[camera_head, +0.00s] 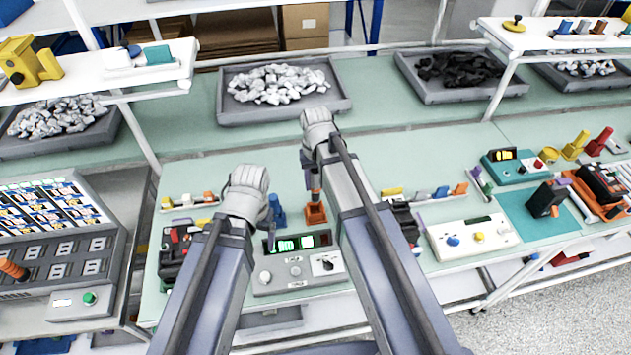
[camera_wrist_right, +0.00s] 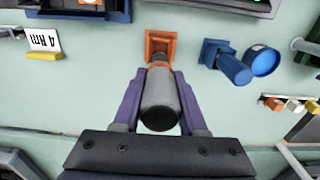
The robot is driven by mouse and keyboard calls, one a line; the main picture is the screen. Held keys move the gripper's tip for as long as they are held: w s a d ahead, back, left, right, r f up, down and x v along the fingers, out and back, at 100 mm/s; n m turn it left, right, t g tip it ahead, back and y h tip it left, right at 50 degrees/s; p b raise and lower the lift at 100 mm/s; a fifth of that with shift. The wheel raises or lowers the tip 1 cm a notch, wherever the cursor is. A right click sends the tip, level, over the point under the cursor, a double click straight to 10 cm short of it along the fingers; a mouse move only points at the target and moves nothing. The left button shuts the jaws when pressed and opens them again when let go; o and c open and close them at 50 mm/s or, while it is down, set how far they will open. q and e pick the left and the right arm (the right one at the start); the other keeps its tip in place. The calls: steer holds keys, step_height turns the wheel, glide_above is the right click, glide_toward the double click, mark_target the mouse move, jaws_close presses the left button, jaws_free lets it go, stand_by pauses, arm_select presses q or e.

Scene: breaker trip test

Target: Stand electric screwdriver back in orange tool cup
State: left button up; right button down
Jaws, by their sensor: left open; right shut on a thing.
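The electric screwdriver is a dark grey cylinder with an orange band. My right gripper (camera_wrist_right: 160,105) is shut on the screwdriver (camera_wrist_right: 160,98), with one purple finger on each side of its body. The square orange tool cup (camera_head: 316,214) stands on the green bench, and it also shows in the right wrist view (camera_wrist_right: 150,41). The screwdriver's far end lines up with the cup's mouth. I cannot tell whether its tip is inside. My left gripper (camera_head: 268,224) is open and empty, left of the cup above the bench.
A blue holder (camera_wrist_right: 212,50) and blue cylinder stand beside the orange cup. A grey test unit (camera_head: 296,270) with a green display sits in front. A white panel (camera_head: 472,238) with knobs lies to the right. Grey trays of metal pieces (camera_head: 281,110) line the back.

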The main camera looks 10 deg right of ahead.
mark_target(315, 199)
arm_select(q)
steer(key=shift+f+b, duration=1)
steer(key=shift+f, duration=0.3)
arm_select(e)
steer(key=shift+f, duration=1.35)
arm_select(q)
steer(key=shift+f+b, duration=2.75)
steer(key=shift+f, duration=0.05)
arm_select(e)
steer(key=shift+f, duration=2.75)
arm_select(q)
steer(key=shift+r, duration=0.1)
arm_select(e)
steer(key=shift+c, duration=1.9)
jaws_free()
steer(key=shift+r, duration=0.15)
step_height(315, 199, up, 8)
steer(key=p, duration=0.8)
arm_select(q)
step_height(315, 199, up, 8)
arm_select(e)
steer(key=shift+f, duration=0.2)
